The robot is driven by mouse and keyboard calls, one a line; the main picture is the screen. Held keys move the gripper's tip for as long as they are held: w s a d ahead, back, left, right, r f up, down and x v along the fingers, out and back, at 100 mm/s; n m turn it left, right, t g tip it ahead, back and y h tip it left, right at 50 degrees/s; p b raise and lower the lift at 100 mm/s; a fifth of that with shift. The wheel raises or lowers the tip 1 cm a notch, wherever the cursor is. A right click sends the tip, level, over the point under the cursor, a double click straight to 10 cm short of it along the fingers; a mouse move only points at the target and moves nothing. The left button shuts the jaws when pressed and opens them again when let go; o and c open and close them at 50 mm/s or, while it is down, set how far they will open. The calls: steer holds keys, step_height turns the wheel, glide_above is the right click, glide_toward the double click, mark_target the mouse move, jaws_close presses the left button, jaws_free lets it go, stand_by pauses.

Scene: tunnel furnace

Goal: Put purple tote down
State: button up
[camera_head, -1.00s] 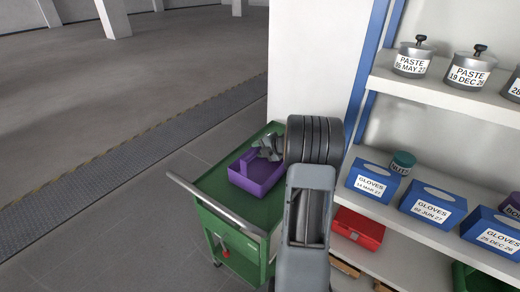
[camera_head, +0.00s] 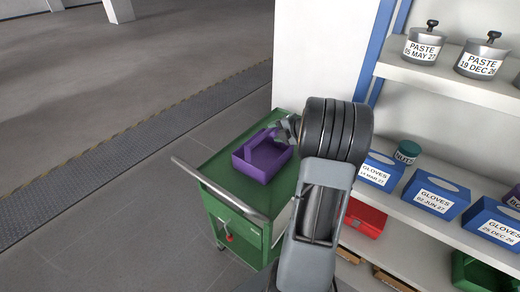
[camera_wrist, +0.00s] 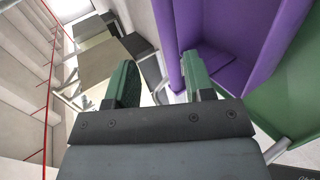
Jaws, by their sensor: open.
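The purple tote (camera_head: 262,158) sits upright on the top of the green cart (camera_head: 222,160) in the head view. My gripper (camera_head: 284,130) is at the tote's back right edge, partly hidden by my wrist. The tote (camera_wrist: 240,38) fills the upper right of that view, close beside the right finger. I cannot tell whether that finger touches it.
A white shelf unit (camera_head: 450,85) stands to the right, holding paste pots (camera_head: 424,45), blue glove boxes (camera_head: 435,195) and a red case (camera_head: 362,217). A white pillar (camera_head: 322,50) rises behind the cart. The floor to the left (camera_head: 110,110) is clear.

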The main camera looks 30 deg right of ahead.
steer(key=w+a+r+m+t+h, duration=0.1)
steer(key=w+a+r+m+h, duration=0.1)
steer(key=a+r+m+h, duration=0.75)
steer(key=s+a+f+m+g+y, duration=0.2)
steer(key=s+a+m+g, duration=0.1)
steer(key=s+a, duration=0.3)
steer(key=s+a+f+m+g+y, duration=0.2)
steer(key=s+a+m+g, duration=0.1)
steer(key=s+a+m, duration=0.2)
steer(key=s+a+f+m+g+y, duration=0.2)
steer(key=s+a+f+m+g, duration=0.1)
steer(key=s+a, duration=0.5)
steer(key=shift+s+f+m, duration=0.1)
steer(key=shift+s+m, duration=0.35)
steer(key=shift+s, duration=0.35)
steer(key=shift+d, duration=0.1)
step_height(320, 180, up, 4)
steer(key=p, duration=0.3)
